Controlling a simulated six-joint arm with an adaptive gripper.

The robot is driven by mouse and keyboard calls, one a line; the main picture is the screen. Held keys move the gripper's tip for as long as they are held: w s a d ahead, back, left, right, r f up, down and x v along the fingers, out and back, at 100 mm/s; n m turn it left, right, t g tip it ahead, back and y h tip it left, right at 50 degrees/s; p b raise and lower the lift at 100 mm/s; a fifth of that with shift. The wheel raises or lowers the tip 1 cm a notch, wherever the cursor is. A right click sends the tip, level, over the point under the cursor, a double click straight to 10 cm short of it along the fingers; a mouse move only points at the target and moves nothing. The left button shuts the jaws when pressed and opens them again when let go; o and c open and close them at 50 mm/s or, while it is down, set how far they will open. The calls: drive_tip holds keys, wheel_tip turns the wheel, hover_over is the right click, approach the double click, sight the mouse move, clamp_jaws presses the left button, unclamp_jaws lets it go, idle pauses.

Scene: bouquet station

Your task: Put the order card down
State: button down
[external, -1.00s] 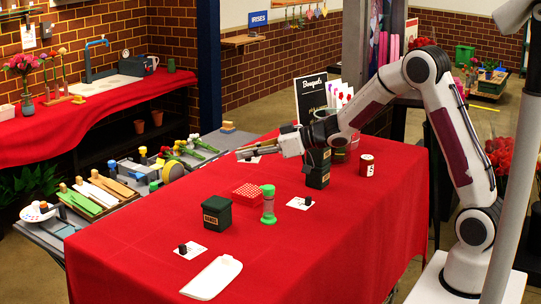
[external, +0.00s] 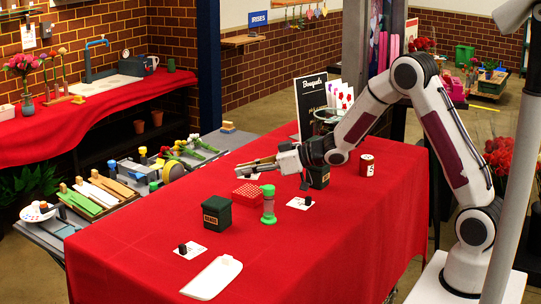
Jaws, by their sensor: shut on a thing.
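My gripper (external: 248,170) reaches left over the red-covered table, fingers roughly level and above the surface. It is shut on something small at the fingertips. A pale sliver (external: 254,176) shows just under the fingers, likely the order card, too small to make out fully.
Beneath the gripper is a red perforated block (external: 247,194). Nearby stand the green-capped cylinder (external: 268,206), a dark green box (external: 217,213), another dark box (external: 319,177) and a red can (external: 367,165). A white board (external: 212,278) lies at the front. The front-right cloth is clear.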

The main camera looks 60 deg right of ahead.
sight(246, 194)
drive_tip(key=shift+f, duration=0.55)
drive_tip(key=shift+f, duration=1.9)
drive_tip(key=shift+f, duration=0.15)
drive_tip(key=c, duration=2.1)
unclamp_jaws()
drive_tip(key=shift+c, duration=0.2)
drive_tip(key=shift+r, duration=0.2)
drive_tip(key=shift+v, duration=6.05)
